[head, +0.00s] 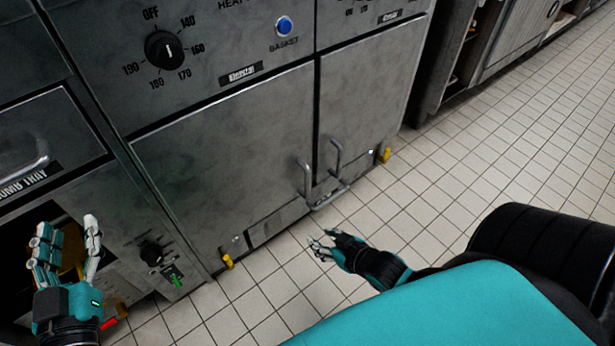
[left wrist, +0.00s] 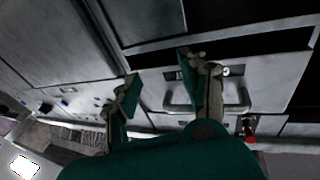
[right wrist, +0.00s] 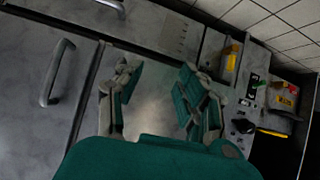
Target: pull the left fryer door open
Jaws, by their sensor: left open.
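The left fryer door (head: 225,150) is a wide grey metal panel under the knob and looks shut. Its upright bar handle (head: 306,180) is near its right edge. My right gripper (head: 322,247) is open and empty, below the handle and apart from it in the head view. In the right wrist view its fingers (right wrist: 158,75) are spread before grey panels; a bar handle (right wrist: 57,72) shows left of them, but I cannot tell which door it belongs to. My left gripper (head: 66,235) is open and empty at the far left, away from the door.
The right fryer door (head: 367,90) has its own handle (head: 337,157) close by. A low loop handle (head: 328,202) sits below. Yellow feet (head: 227,262) stand under the fryer. The crumb tray front (head: 40,140) is at left. The tiled floor (head: 480,160) at right is clear.

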